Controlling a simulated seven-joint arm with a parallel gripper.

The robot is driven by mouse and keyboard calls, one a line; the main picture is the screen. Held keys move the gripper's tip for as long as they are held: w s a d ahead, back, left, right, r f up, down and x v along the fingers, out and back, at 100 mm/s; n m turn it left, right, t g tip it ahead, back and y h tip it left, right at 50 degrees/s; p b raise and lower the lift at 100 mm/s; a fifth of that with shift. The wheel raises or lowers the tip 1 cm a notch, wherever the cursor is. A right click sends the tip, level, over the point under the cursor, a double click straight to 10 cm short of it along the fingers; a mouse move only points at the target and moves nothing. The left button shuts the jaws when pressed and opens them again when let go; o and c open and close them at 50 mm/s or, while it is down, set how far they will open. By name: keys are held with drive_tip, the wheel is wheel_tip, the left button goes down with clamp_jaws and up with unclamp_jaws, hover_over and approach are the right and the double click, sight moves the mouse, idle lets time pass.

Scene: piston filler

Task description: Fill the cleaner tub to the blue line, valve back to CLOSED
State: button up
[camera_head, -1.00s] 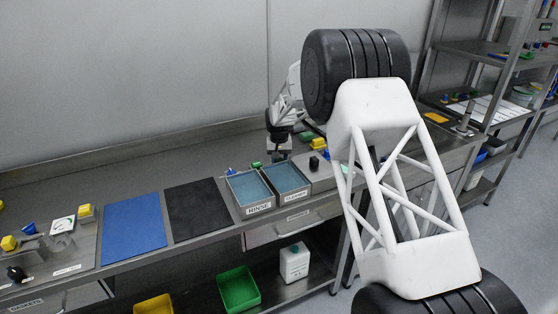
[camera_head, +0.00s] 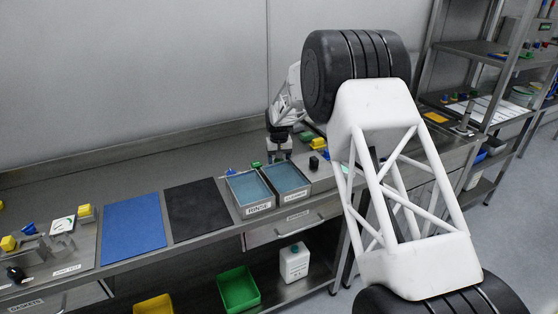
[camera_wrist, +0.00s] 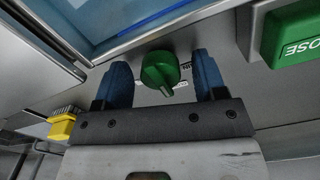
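The cleaner tub (camera_head: 291,196) is a grey metal tub, labelled at the front, with blue-grey liquid inside. Part of a tub (camera_wrist: 50,35) with blue inside shows at the upper left of the wrist view. A green valve knob (camera_wrist: 160,70) stands between my gripper's two blue fingers, its ridge pointing down and slightly right in the picture. My gripper (camera_wrist: 163,78) is open, with a visible gap between each finger and the knob. In the head view my gripper (camera_head: 279,150) is behind the tubs. The lettering by the knob is mostly covered.
The rinse tub (camera_head: 259,208) stands left of the cleaner tub. A green block (camera_wrist: 293,35) lettered "OSE" at its visible end is right of my fingers. A yellow brush-like piece (camera_wrist: 62,126) is at lower left. Black (camera_head: 198,210) and blue (camera_head: 134,228) mats lie further left.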

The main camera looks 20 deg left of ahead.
drive_tip(key=shift+r, duration=3.9)
